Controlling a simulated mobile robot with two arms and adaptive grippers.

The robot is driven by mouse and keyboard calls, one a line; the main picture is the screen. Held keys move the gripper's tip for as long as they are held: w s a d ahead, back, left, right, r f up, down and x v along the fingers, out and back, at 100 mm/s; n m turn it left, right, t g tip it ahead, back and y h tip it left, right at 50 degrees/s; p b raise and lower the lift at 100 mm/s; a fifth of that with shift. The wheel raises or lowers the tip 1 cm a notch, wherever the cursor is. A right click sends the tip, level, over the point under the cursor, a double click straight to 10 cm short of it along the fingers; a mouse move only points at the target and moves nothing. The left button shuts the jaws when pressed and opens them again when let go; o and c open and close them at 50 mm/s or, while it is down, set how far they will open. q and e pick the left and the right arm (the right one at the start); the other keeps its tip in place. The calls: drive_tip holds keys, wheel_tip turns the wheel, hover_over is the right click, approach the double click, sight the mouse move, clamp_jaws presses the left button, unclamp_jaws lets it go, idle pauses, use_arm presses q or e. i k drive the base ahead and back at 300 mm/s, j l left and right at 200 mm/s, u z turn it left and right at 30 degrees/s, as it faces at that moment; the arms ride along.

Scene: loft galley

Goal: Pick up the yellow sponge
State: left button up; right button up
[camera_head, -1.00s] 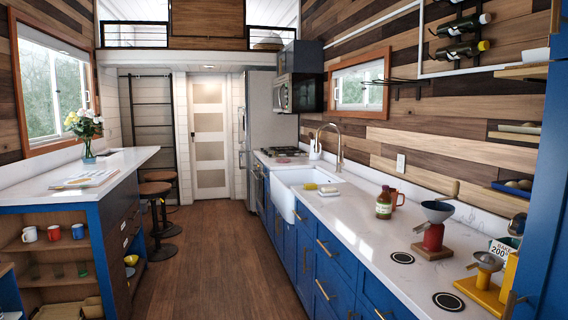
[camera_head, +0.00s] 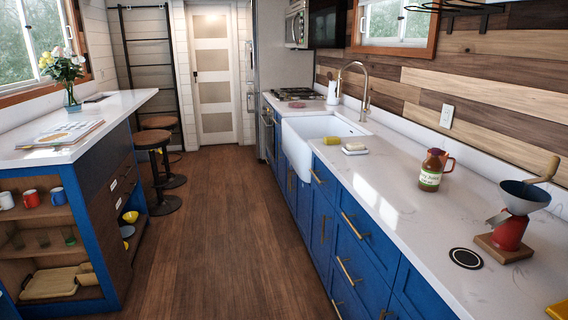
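The yellow sponge (camera_head: 332,140) is a small block lying on the white counter, at the near edge of the white sink. A pale bar on a small dish (camera_head: 355,149) lies just to its right, apart from it. Neither of my grippers shows in the head view.
The white sink (camera_head: 300,150) with a tall faucet (camera_head: 355,85) is beyond the sponge. The wooden floor (camera_head: 215,220) is clear; stools (camera_head: 155,140) stand left.

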sight(328, 140)
drive_tip(key=i, duration=1.2)
drive_tip(key=i+j+z, duration=0.1)
drive_tip(key=i, duration=1.15)
drive_tip(key=i+j+z, duration=0.1)
drive_tip(key=i+z, duration=0.15)
drive_tip(key=i, duration=0.2)
drive_tip(key=i+j+z, duration=0.3)
drive_tip(key=i, duration=0.15)
drive_tip(key=l, duration=0.1)
